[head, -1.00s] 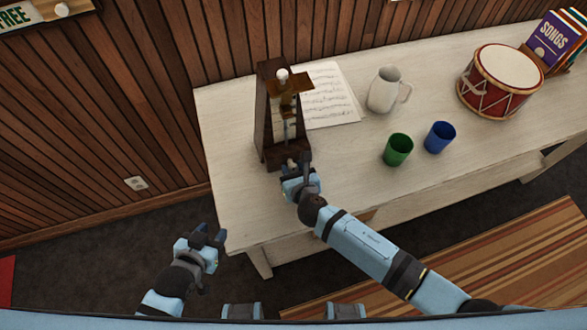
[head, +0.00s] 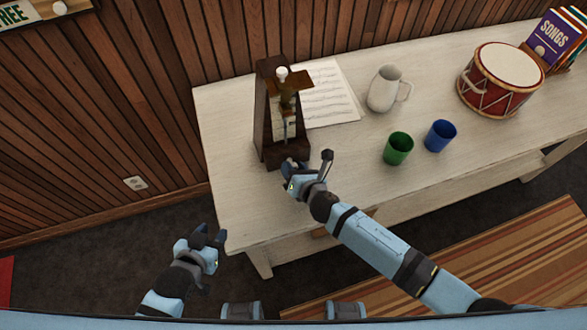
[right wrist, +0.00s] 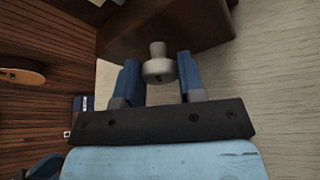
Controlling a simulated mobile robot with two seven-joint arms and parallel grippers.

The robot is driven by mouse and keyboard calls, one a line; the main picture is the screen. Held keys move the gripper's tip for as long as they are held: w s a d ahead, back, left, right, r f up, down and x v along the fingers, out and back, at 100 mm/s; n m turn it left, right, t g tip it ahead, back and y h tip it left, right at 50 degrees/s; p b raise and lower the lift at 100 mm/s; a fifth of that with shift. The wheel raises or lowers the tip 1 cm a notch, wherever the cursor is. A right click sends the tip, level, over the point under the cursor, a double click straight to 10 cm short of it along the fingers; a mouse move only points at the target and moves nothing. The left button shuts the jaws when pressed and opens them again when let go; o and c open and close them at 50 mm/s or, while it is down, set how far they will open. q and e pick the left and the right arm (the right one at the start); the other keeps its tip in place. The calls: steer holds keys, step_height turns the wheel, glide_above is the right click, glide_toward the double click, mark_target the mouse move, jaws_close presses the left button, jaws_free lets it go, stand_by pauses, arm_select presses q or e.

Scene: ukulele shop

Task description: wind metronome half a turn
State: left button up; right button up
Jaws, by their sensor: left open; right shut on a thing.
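The dark wooden metronome (head: 264,125) stands upright at the left end of the pale table (head: 232,165), with its pendulum rod in front. A pale knob-like winding key (right wrist: 158,68) sticks out from its base in the right wrist view. My right gripper (right wrist: 160,82) is shut on the key, with one blue finger on each side. In the head view my right gripper (head: 290,168) is at the foot of the metronome and mostly hides the key. My left gripper (head: 207,238) is open and empty, off the table's left front corner.
Sheet music (head: 330,95) lies right of the metronome. A white pitcher (head: 382,90), a green cup (head: 398,150), a blue cup (head: 440,137), a red drum (head: 488,85) and books (head: 552,42) stand further right. Bare tabletop lies around my right gripper.

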steer(key=shift+m+y, duration=0.3)
steer(key=shift+m, duration=0.1)
stand_by(0.3)
steer(key=o, duration=0.9)
steer(key=b+v, duration=0.1)
steer(key=v, duration=1.2)
steer(key=shift+s+d, duration=0.25)
steer(key=shift+s, duration=0.1)
